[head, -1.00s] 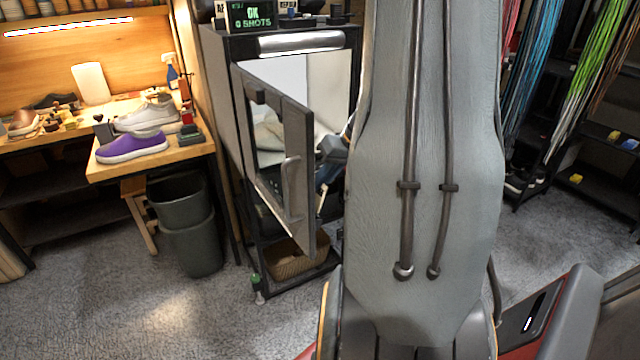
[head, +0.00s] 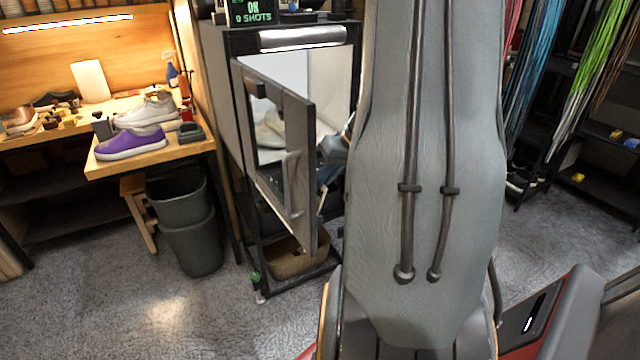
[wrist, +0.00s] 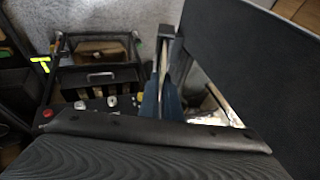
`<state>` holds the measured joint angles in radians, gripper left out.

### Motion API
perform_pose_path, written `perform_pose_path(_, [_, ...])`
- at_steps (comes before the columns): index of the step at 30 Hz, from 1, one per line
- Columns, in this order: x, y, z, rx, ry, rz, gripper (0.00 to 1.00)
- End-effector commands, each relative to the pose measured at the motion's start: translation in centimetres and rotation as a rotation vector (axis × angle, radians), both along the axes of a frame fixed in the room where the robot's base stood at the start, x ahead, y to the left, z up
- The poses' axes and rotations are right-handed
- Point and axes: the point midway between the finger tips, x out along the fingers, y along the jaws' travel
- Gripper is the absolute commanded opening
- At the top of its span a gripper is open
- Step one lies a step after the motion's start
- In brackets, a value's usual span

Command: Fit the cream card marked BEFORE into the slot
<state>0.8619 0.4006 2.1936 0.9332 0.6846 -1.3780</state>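I cannot pick out the slot in either view.
The cabinet door (head: 300,125) stands open just left of my gripper. The cabinet (head: 222,90) has a lit interior and a display (head: 252,11) on top. A basket (head: 290,265) sits low in it. A bin (head: 190,235) and workbench (head: 190,155) stand left; the floor in front is clear.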

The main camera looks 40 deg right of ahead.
Motion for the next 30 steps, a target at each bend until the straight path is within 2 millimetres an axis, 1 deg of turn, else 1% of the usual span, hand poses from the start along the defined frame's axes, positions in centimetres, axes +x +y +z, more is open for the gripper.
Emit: perform_pose_path(30, [0.2,0.8,-2.0,0.0,0.0,0.0,0.0])
